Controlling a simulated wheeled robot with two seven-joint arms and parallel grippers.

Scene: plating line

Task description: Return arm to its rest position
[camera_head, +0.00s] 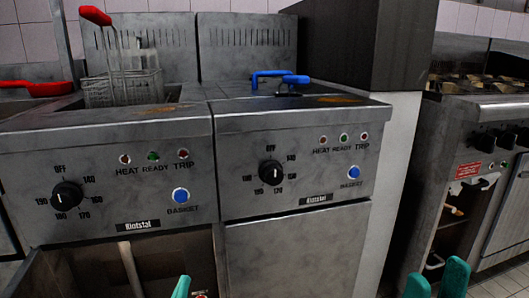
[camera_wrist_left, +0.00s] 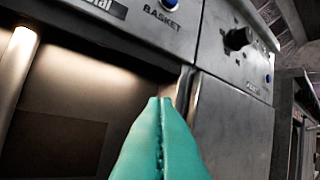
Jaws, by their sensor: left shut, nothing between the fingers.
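My left gripper (camera_head: 181,286) shows as teal fingertips at the bottom edge of the head view, in front of the fryer's lower opening. In the left wrist view its teal fingers (camera_wrist_left: 160,140) are pressed together with nothing between them. Most of both arms is out of view.
A left fryer (camera_head: 90,170) holds a wire basket (camera_head: 122,88) with a red handle. Its lower compartment is open and shows a pale pipe (camera_head: 131,268). A right fryer (camera_head: 295,200) has a blue handle (camera_head: 270,76) on top. A stove (camera_head: 475,115) stands at right.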

